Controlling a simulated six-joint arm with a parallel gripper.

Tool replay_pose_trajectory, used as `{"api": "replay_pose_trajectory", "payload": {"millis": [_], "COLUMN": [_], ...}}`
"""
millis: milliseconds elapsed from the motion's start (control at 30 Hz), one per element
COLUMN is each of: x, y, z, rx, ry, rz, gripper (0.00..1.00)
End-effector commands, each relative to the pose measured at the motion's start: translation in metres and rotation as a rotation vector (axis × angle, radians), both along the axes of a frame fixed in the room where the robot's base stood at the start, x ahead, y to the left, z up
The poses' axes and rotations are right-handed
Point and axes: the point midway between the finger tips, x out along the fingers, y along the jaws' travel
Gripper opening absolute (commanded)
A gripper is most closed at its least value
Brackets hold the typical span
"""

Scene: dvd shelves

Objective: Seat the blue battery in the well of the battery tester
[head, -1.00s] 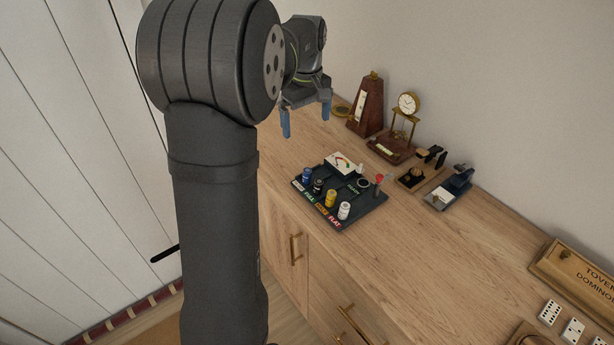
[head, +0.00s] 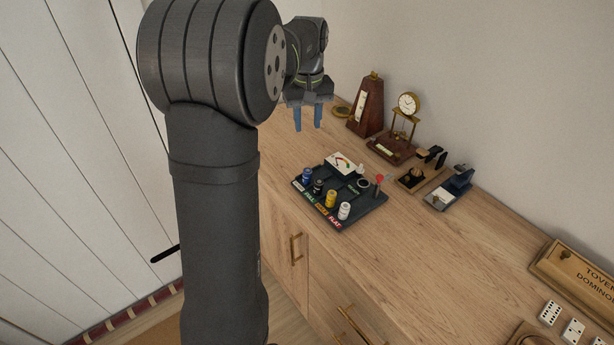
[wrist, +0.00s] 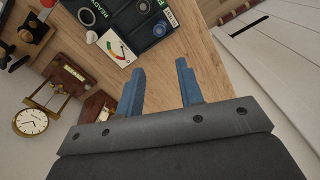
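The dark battery tester (head: 350,204) sits on the wooden cabinet top, with a white meter face (head: 340,163) and a ring-shaped well (head: 363,183) that looks empty. The blue battery (head: 307,175) stands upright at the left end of the tester's front row. It also shows from above in the wrist view (wrist: 160,29). My gripper (head: 308,124) is open and empty, pointing down, above and behind the tester's left side. In the wrist view my gripper's blue fingers (wrist: 160,72) are apart with only wood between them, close to the meter and blue battery in the picture.
Black (head: 318,187), yellow (head: 331,198) and white (head: 344,210) batteries stand beside the blue one. A red-topped post (head: 378,182) rises at the tester's right. A metronome (head: 368,108), a clock (head: 407,104) and small instruments line the wall.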

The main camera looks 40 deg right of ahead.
Motion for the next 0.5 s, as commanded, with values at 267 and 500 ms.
{"api": "replay_pose_trajectory", "payload": {"millis": [267,500], "x": [-0.0026,-0.0043], "y": [-0.0025,-0.0047], "z": [-0.0018,-0.0033], "rx": [0.01,0.023], "ry": [-0.018,-0.033], "rz": [-0.587,-1.068], "gripper": [0.34,0.34]}}
